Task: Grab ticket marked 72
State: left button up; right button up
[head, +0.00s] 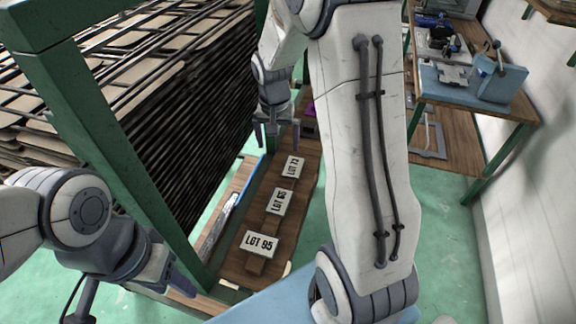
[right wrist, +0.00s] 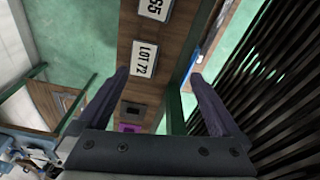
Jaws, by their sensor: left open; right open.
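The ticket marked LOT 72 (head: 293,167) is a white card with black print, the farthest of three on a narrow wooden shelf. It also shows in the right wrist view (right wrist: 144,58), just beyond and between the fingertips. My right gripper (head: 272,132) is open and empty, close to that ticket but apart from it; its two fingers show in the right wrist view (right wrist: 158,78). My left gripper (head: 180,275) is low at the left in the head view, open and away from the tickets.
A ticket that looks like LOT 65 (head: 279,202) and one marked LOT 95 (head: 259,243) stand nearer on the wooden shelf (head: 236,268). A green-framed rack (head: 190,110) of dark bars rises close on the left. A workbench (head: 470,110) stands at the right.

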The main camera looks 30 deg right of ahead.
jog(key=m, duration=0.2)
send_near(293, 166)
jog(key=shift+a+f, duration=0.1)
jog(key=shift+f, duration=0.8)
jog(key=f, duration=0.1)
jog(key=f+p, duration=0.1)
jog(key=f, duration=0.2)
jog(key=shift+w+d+f+p, duration=0.25)
jog(key=shift+d+f+p, duration=0.05)
jog(key=shift+p, duration=0.1)
jog(key=shift+w+f, duration=0.1)
jog(key=shift+f, duration=0.35)
jog(key=c, duration=1.3)
jog(key=shift+o, duration=0.2)
jog(key=shift+r, duration=0.1)
